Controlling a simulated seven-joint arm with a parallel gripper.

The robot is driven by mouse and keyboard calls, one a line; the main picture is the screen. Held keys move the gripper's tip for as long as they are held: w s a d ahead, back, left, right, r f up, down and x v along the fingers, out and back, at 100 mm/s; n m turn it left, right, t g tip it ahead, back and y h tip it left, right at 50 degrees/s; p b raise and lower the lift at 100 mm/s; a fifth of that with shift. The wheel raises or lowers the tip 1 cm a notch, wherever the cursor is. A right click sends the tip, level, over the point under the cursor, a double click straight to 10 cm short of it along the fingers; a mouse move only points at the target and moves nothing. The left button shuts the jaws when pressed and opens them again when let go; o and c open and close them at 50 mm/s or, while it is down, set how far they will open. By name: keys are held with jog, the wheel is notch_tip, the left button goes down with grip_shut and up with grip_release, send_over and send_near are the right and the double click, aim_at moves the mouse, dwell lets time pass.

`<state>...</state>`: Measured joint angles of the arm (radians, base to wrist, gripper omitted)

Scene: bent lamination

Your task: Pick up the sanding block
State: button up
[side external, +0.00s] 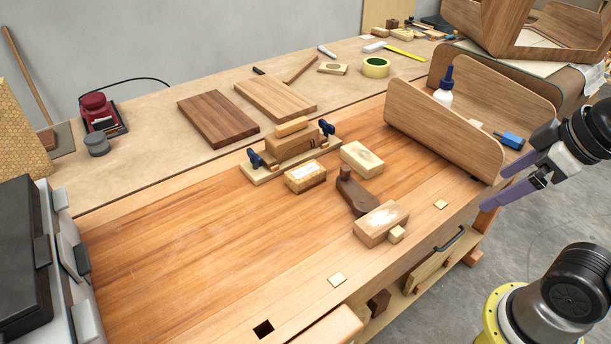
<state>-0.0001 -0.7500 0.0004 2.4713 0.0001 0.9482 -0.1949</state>
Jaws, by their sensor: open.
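Several small blocks lie on the workbench, and I cannot tell for sure which is the sanding block. One is a tan, cork-like block with a pale label-like patch on top (305,177), just in front of the clamped wood piece. A plain pale wood block (361,158) lies to its right. My gripper (494,188) is open and empty at the right, beside the bench's right end, apart from all these blocks.
A dark brown shaped wooden tool (355,192) lies between the blocks. A clamped wood assembly (291,142) stands behind them. A bent-wood tray (450,128) with upright walls, holding a glue bottle (443,88), stands near my gripper. The bench's left front is clear.

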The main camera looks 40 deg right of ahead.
jog(key=w+a+r+n+g, duration=0.1)
jog(key=w+a+r+n, duration=0.1)
jog(key=w+r+n, duration=1.05)
jog(key=n+g, duration=0.3)
jog(key=g, duration=0.1)
send_over(306, 170)
notch_tip(306, 170, down, 25)
jog(key=shift+w+a+f, duration=0.1)
jog(key=shift+w+a, duration=0.05)
jog(key=shift+f, duration=2.9)
jog(key=shift+c, duration=0.2)
